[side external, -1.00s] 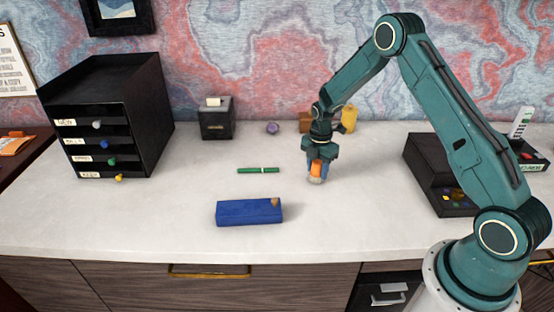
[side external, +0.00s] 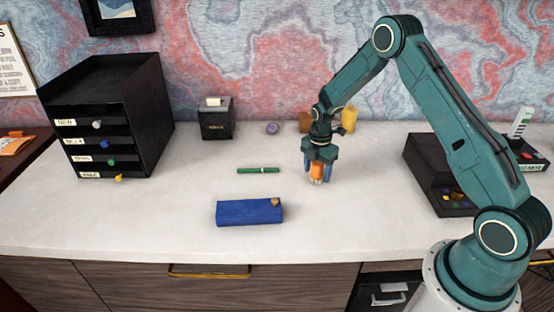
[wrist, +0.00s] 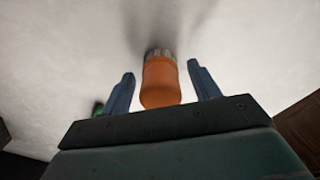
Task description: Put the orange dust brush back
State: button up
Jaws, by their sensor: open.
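In the wrist view my gripper's fingers (wrist: 160,82) are open, one on each side of the brush, with a visible gap on both sides. The lower part of the brush is partly covered by the fingers in the side view.
A blue case (side external: 248,212) and a green pen (side external: 258,170) lie to the left. A black drawer unit (side external: 108,115) stands at far left, a black box (side external: 216,120) at the back. The desk front centre is clear.

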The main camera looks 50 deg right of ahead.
notch_tip(320, 180, up, 12)
jog(key=shift+r, duration=0.1)
dwell(0.6)
dwell(0.4)
notch_tip(320, 180, up, 11)
jog(key=m+t, duration=0.1)
jog(key=m, duration=0.3)
send_over(318, 163)
jog(key=s+a, duration=0.5)
jog(key=s+a+r+m+t, duration=0.2)
jog(key=s+a+r+m, duration=0.25)
jog(key=s+r, duration=0.25)
jog(key=s+a+r+m+t, duration=0.1)
jog(key=s+m, duration=0.3)
jog(key=s, duration=0.4)
jog(key=s+a+r+m+t, duration=0.1)
jog(key=s+a+m, duration=0.3)
jog(key=s, duration=0.5)
jog(key=shift+s+r+m+t, duration=0.2)
jog(key=shift+s+m+t, duration=0.1)
jog(key=shift+m, duration=0.45)
